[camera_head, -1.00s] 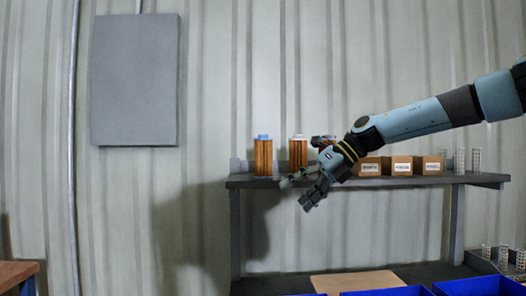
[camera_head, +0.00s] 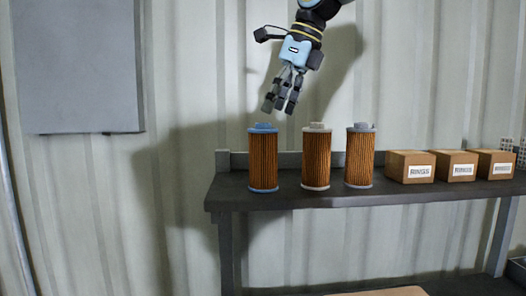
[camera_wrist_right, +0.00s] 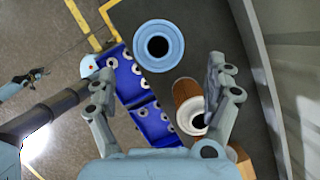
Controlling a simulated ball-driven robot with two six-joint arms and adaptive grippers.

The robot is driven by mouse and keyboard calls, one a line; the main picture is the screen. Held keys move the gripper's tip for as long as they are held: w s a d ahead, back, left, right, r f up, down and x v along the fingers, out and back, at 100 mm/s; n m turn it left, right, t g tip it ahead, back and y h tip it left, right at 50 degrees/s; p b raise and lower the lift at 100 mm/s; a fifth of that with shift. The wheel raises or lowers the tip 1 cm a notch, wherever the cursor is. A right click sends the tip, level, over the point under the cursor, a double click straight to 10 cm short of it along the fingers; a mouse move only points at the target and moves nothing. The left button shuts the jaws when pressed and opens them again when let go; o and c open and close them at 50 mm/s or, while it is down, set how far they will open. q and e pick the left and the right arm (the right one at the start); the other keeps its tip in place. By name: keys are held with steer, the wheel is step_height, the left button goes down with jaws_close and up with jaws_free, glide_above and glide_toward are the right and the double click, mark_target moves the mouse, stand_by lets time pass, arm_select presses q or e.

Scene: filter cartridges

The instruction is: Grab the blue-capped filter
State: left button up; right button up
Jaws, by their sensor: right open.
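The blue-capped filter (camera_head: 263,162) stands upright at the left end of the shelf, with an orange-brown pleated body and blue rims. Its blue ring top also shows in the right wrist view (camera_wrist_right: 177,46). My right gripper (camera_head: 280,108) is open and empty, pointing down just above the blue-capped filter and slightly to its right. In the right wrist view its two fingers stand wide apart (camera_wrist_right: 160,85), and the blue top lies ahead of them. A small blue-grey part at the left of that view may be my left gripper (camera_wrist_right: 22,80); its jaws are too small to read.
A white-capped filter (camera_head: 316,160) and a grey-capped filter (camera_head: 360,158) stand right of it on the dark shelf (camera_head: 300,202). Several cardboard boxes (camera_head: 410,160) labelled RINGS are farther right. Blue bins (camera_wrist_right: 122,72) lie below. A grey wall panel (camera_head: 80,70) hangs at upper left.

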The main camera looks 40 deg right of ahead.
mark_target(269, 129)
steer(key=x, duration=0.1)
steer(key=p+x, duration=0.1)
steer(key=x, duration=0.1)
steer(key=shift+a+f, duration=0.25)
steer(key=p+x, duration=0.2)
steer(key=x, duration=0.2)
steer(key=shift+w+d+f+p, duration=0.15)
steer(key=shift+f+p, duration=0.25)
steer(key=shift+w+f, duration=0.2)
steer(key=shift+f, duration=0.2)
steer(key=shift+s, duration=0.1)
steer(key=shift+c, duration=1.2)
arm_select(q)
step_height(269, 129, up, 4)
steer(key=shift+s, duration=0.1)
arm_select(e)
steer(key=c, duration=1)
